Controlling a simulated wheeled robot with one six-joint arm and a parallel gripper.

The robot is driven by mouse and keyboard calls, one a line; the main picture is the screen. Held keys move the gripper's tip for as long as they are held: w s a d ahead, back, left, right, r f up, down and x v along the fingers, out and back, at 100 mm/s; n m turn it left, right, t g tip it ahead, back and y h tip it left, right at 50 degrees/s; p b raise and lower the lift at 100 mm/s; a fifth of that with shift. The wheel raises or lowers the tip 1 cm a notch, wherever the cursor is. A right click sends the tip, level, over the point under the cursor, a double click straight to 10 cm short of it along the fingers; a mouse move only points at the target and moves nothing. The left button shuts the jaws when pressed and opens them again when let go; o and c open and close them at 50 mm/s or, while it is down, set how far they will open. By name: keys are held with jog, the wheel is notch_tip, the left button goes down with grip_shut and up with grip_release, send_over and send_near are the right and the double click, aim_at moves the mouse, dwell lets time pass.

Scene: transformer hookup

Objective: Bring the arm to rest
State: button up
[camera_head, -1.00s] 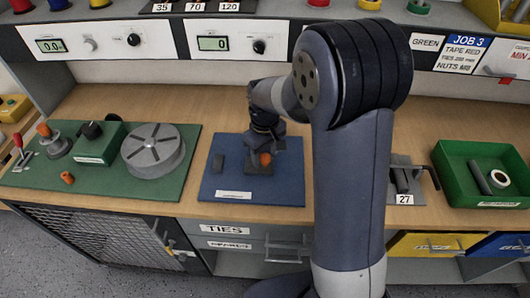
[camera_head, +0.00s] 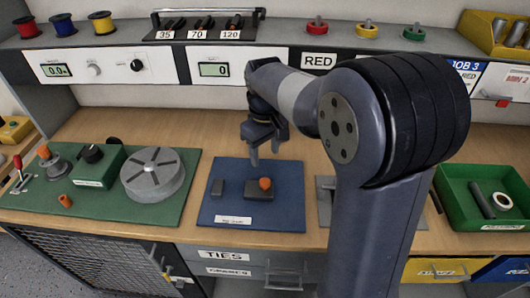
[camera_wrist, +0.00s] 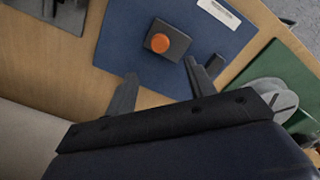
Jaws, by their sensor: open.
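My gripper (camera_head: 264,152) is in the air above the back edge of the blue mat (camera_head: 285,212). Its fingers are apart with nothing between them, which also shows in the wrist view (camera_wrist: 165,92). On the mat is a dark block with an orange knob (camera_head: 265,184) on top, standing clear of the fingers. A smaller dark block (camera_head: 218,187) sits to its left on the mat. My arm is bent, and its large elbow fills the right of the head view, hiding part of the bench behind it.
A green board with a round grey disc (camera_head: 153,173) lies to the left. A green tray (camera_head: 470,217) with a white roll stands at the right. Behind, the shelf holds panels and a rack of tools (camera_head: 205,25). Bare wood (camera_head: 215,120) lies behind the mat.

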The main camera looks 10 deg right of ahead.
aim_at(261, 181)
notch_tip(261, 181, down, 10)
jog(key=shift+f, duration=0.2)
jog(key=shift+w+a+p, duration=0.2)
jog(key=shift+a+p, duration=0.1)
jog(key=shift+a, duration=0.3)
jog(key=shift+s+r, duration=0.1)
jog(key=shift+r, duration=0.6)
